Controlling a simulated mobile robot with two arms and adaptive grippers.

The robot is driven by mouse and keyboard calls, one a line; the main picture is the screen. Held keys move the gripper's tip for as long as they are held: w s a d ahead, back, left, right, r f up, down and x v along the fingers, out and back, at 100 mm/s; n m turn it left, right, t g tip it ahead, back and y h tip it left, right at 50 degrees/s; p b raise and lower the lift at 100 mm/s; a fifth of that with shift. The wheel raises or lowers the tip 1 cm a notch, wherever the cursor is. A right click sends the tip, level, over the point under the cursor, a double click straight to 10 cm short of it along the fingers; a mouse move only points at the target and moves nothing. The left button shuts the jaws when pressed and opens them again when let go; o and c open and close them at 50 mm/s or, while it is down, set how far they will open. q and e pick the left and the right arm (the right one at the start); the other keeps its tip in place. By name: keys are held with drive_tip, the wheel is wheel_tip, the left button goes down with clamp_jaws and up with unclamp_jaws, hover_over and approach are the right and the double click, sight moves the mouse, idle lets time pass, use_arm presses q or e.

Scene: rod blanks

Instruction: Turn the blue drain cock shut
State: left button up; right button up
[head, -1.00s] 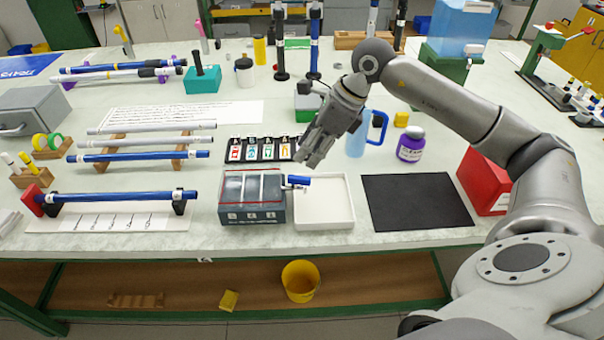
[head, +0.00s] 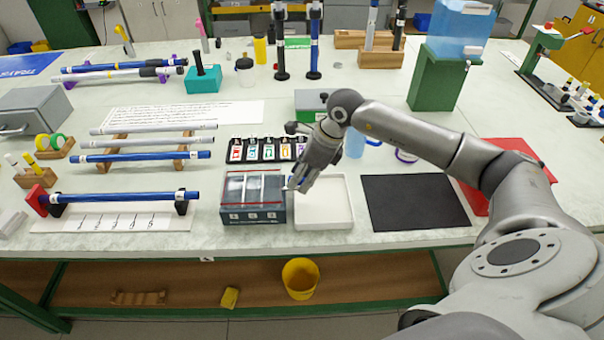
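The dark box (head: 252,215) with a clear, red-edged top stands near the front of the bench. The blue drain cock (head: 291,180) is at its upper right side, and only a sliver of blue shows. My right gripper (head: 297,186) has its fingertips at the cock, pointing down and left, and covers most of it. I cannot tell whether the fingers touch the cock or are closed on it. The handle's present angle is hidden. My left gripper is not in view.
A white tray (head: 338,205) lies right of the box, under my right gripper. A black mat (head: 415,203) is farther right. Labelled cards (head: 268,149) and a blue jug (head: 357,146) stand behind. A rod rack (head: 112,196) is left. A yellow bucket (head: 300,279) sits below.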

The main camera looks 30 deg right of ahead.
clamp_jaws()
idle(0.4)
drive_tip(key=m, duration=0.1)
drive_tip(key=m+b, duration=0.1)
drive_tip(key=m+h+b, duration=0.1)
drive_tip(key=shift+s+a+f+m+t, duration=0.2)
drive_tip(key=shift+a+m+t, duration=0.1)
drive_tip(key=shift+t, duration=0.1)
drive_tip(key=shift+a+r+m+h+b, duration=0.1)
drive_tip(key=shift+a+m+h+b, duration=0.15)
drive_tip(key=shift+m+h+b, duration=1.2)
drive_tip(key=shift+a+r+m+h+b, duration=0.1)
drive_tip(key=shift+a+m+b, duration=0.4)
drive_tip(key=shift+m, duration=1.9)
drive_tip(key=shift+a+m+h+b, duration=0.1)
drive_tip(key=shift+m+h+b, duration=0.65)
drive_tip(key=shift+m+b, duration=0.85)
drive_tip(key=shift+m+p, duration=0.35)
drive_tip(key=shift+m, duration=0.2)
